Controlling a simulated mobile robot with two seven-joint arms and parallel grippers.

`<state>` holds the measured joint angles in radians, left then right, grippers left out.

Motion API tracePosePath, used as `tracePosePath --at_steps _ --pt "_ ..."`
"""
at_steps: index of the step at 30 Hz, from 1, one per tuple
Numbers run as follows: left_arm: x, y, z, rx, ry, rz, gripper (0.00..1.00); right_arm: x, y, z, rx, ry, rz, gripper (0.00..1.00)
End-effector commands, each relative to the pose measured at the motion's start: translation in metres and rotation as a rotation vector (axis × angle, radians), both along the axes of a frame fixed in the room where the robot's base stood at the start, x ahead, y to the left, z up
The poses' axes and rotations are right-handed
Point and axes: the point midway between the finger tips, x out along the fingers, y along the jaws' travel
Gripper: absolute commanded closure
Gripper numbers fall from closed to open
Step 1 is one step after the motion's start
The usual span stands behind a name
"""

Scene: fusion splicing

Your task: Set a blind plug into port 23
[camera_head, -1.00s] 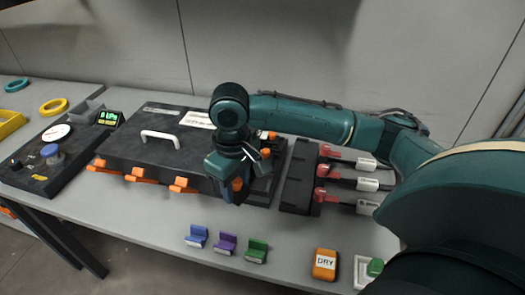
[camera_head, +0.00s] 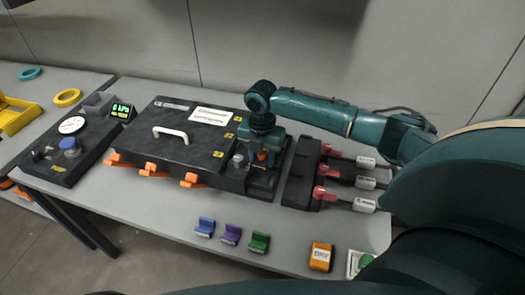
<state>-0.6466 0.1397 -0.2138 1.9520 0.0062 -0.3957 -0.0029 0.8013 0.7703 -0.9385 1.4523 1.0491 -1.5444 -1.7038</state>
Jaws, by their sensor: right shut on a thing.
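My right gripper (camera_head: 261,163) points down at the right end of the black closure box (camera_head: 170,140), over the dark block there. Yellow number labels (camera_head: 229,135) run along the box's right part, too small to read, so I cannot tell which port is 23. A grey cylindrical piece (camera_head: 238,160) stands just left of the gripper. My left gripper is not in view.
Right of the box are a black rack (camera_head: 301,175) and red-ended tools (camera_head: 325,194). Blue (camera_head: 204,228), purple (camera_head: 231,234) and green (camera_head: 259,242) holders and an orange block (camera_head: 320,257) stand in front. A gauge panel (camera_head: 70,140) is at left.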

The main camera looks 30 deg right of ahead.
Motion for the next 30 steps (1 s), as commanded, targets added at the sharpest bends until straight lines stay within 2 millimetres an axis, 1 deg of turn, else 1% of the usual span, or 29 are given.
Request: tracePosePath --at_steps 4,11,18,21,24,30 --pt "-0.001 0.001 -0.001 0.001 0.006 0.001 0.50 0.001 -0.003 -0.002 -0.003 -0.001 0.057 0.86" --pt "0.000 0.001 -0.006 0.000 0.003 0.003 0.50 0.001 -0.004 -0.013 -0.003 -0.001 0.061 0.86" --pt "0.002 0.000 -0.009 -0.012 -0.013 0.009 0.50 0.001 -0.004 -0.035 -0.004 0.000 0.060 0.86" --pt "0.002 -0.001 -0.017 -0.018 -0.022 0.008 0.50 0.001 -0.004 -0.047 -0.004 -0.001 0.060 0.86" --pt "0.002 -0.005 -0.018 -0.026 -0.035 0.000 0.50 0.001 -0.004 -0.054 -0.004 -0.002 0.060 0.86" --pt "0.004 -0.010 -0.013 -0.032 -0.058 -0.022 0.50 0.001 -0.004 -0.060 -0.004 -0.002 0.060 0.86"
